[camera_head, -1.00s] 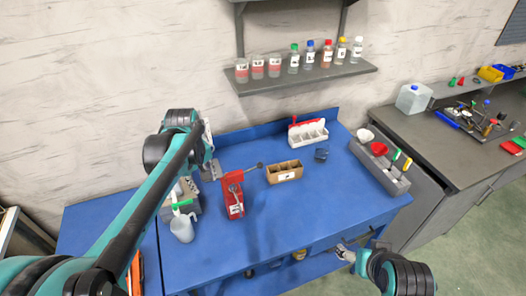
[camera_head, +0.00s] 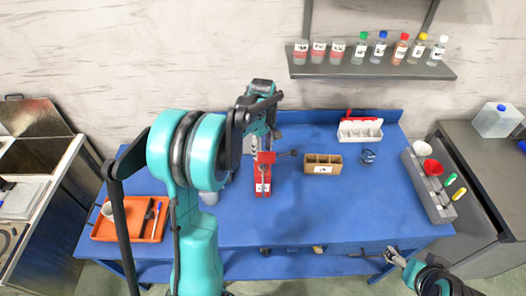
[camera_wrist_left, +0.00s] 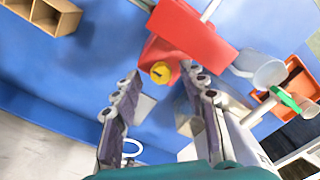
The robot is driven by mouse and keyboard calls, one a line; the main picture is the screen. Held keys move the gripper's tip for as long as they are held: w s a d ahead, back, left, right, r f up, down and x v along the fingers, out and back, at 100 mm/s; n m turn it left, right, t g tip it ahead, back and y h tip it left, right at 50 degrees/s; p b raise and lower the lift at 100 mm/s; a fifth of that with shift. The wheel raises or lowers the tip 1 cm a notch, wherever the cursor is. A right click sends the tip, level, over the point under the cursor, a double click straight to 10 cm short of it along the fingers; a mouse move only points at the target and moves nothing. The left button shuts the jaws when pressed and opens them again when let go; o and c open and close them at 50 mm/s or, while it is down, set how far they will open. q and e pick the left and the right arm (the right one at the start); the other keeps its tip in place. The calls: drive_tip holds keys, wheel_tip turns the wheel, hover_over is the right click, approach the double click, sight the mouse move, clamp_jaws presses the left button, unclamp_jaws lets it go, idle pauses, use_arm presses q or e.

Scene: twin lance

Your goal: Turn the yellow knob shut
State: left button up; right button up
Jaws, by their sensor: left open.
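A round yellow knob (camera_wrist_left: 161,72) with a dark mark sits on a red device (camera_wrist_left: 188,30) in the left wrist view. My left gripper (camera_wrist_left: 163,82) is open, with its fingertips on either side of the knob in the picture; I cannot tell whether they touch it. In the head view the red device (camera_head: 263,183) stands on the blue table, and my left gripper (camera_head: 264,135) is just behind it, partly hidden by my arm. The knob is hidden there. My right gripper (camera_head: 396,257) is by the table's front right edge, too small to read.
A brown divided box (camera_head: 323,164), a white tray (camera_head: 360,130) and a blue cup (camera_head: 368,156) stand right of the device. A grey rack (camera_head: 430,187) is at the table's right. An orange tray (camera_head: 130,220) lies at the left. A bottle shelf (camera_head: 373,70) hangs above.

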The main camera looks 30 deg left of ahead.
use_arm(q)
drive_tip(key=shift+f, duration=0.25)
drive_tip(key=shift+c, duration=0.4)
clamp_jaws()
